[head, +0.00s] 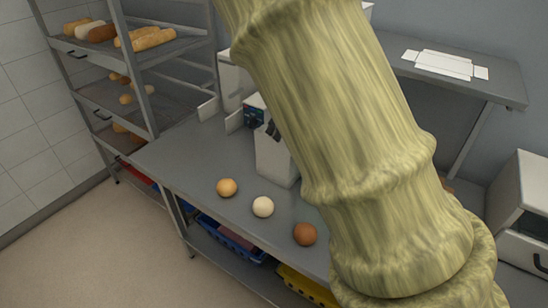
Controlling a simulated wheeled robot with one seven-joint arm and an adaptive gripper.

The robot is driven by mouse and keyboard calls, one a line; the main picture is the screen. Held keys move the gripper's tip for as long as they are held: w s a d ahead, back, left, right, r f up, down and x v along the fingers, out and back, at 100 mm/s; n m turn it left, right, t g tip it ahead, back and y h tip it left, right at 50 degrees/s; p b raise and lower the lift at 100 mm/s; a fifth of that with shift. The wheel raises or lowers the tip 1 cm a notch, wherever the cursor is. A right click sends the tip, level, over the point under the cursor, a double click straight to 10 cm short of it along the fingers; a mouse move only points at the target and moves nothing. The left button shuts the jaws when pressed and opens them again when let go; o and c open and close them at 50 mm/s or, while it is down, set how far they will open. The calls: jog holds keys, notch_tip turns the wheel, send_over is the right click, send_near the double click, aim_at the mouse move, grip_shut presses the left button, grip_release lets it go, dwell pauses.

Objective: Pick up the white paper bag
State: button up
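A white upright bag-like object (275,158) stands on the grey metal worktop (190,150), left of the middle of the head view. It looks like the white paper bag. Its right side is hidden behind my arm, and something dark shows at its top; I cannot tell what that is. My thick yellow-green arm crosses the picture from the lower right to the top edge. My gripper is not visible.
Three round rolls, orange (227,188), pale (263,207) and brown (305,234), lie along the worktop's front edge. A bread rack (150,95) stands left. Flat white pieces (445,64) lie on a raised shelf (500,88). A white appliance (525,210) stands right.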

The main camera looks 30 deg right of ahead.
aim_at(268, 151)
jog(key=shift+x, duration=1.05)
jog(key=x, duration=0.4)
jog(key=shift+w+d+f, duration=0.1)
jog(key=shift+d, duration=0.05)
jog(key=p+x, duration=0.1)
jog(key=x, duration=0.4)
jog(key=shift+p, duration=0.3)
jog(key=shift+f, duration=0.1)
grip_shut()
